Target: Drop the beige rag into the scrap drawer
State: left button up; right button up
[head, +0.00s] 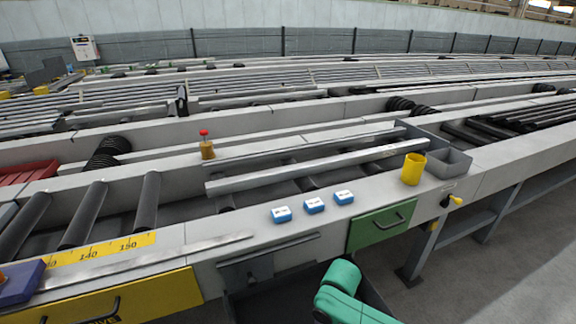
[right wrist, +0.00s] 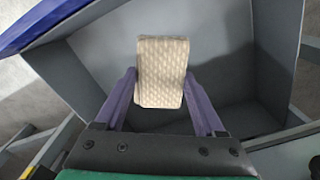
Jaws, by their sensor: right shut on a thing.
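In the right wrist view my right gripper (right wrist: 160,78) is shut on the beige rag (right wrist: 161,60), a pale, dimpled piece of cloth standing up between the purple fingers. Behind and below the rag is an open grey drawer (right wrist: 270,50) with a bare inside and a blue edge at upper left. In the head view this dark open drawer (head: 238,305) shows in part below the table's front edge. My green right arm covers much of it, and the gripper and rag are hidden there. I see no label on it. My left gripper is not in view.
A shut green drawer (head: 382,226) and a shut yellow drawer (head: 150,296) are in the table front. Three blue blocks (head: 314,205), a yellow cup (head: 413,168) and a grey bin (head: 448,162) stand on the ledge. The floor at right is clear.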

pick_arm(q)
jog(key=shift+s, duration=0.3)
pick_arm(e)
jog(key=o, duration=1.3)
jog(key=shift+r, duration=0.15)
pick_arm(q)
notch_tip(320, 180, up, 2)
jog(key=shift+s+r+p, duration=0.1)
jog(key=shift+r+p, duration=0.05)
jog(key=shift+p, duration=0.95)
pick_arm(e)
notch_tip(320, 180, up, 14)
jog(key=shift+r, duration=0.2)
